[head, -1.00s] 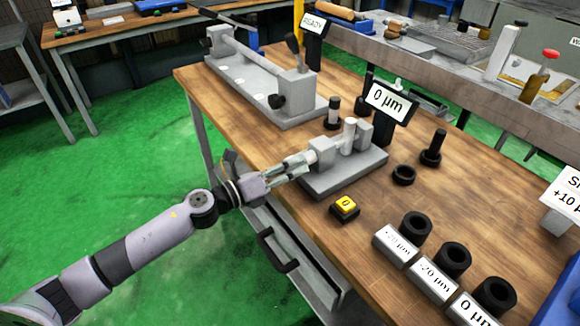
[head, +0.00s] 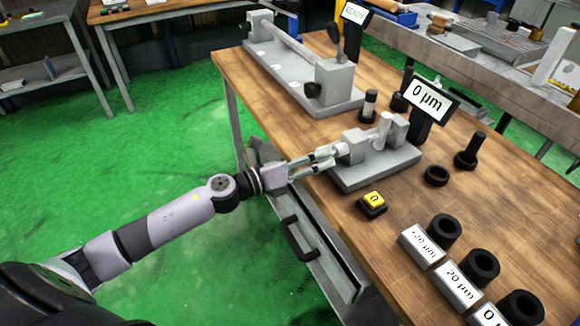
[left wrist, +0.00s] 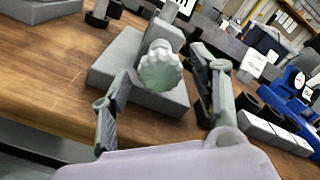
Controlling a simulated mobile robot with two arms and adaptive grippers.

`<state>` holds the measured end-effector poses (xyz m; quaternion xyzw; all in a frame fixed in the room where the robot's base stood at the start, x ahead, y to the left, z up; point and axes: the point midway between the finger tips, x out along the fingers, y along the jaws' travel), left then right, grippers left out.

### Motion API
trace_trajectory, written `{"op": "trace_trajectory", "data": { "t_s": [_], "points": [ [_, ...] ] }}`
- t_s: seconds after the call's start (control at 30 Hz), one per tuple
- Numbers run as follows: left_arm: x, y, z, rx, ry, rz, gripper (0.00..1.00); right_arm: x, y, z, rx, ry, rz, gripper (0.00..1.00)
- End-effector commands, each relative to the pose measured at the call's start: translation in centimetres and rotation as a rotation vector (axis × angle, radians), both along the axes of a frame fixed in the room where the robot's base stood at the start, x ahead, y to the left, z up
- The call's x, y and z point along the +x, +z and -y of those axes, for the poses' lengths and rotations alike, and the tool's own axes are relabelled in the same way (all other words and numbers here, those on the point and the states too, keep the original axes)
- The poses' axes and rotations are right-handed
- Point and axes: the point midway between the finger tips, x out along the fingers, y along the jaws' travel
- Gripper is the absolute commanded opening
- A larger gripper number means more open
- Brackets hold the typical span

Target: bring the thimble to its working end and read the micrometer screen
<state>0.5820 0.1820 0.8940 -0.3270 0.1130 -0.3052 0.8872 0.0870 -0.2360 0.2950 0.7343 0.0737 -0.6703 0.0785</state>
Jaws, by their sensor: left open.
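The micrometer (head: 375,165) is a grey stand on the wooden bench. Its screen (head: 430,98) reads 0 µm. The thimble (head: 341,149) is at the stand's left end, partly hidden by my fingers in the head view. In the left wrist view the thimble (left wrist: 160,70) is a pale ribbed knob facing me. My left gripper (head: 328,159) is open, with its fingertips at the thimble. In the left wrist view its fingers (left wrist: 162,82) stand either side of the knob, with gaps visible. My right gripper is not in view.
A yellow button (head: 374,198) is in front of the stand. Black rings with labelled blocks (head: 458,287) line the right front. A loose black ring (head: 437,175) and a black plug (head: 471,150) are right of the stand. A longer grey fixture (head: 310,75) is behind.

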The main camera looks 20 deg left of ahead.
Motion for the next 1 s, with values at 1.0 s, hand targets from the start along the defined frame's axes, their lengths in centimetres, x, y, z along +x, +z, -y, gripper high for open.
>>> {"op": "trace_trajectory", "data": {
  "t_s": [1.0],
  "points": [
    [-8.1,0.0,-6.3,0.002,0.0,0.001,0.56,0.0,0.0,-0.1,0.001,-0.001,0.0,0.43]
  ]
}}
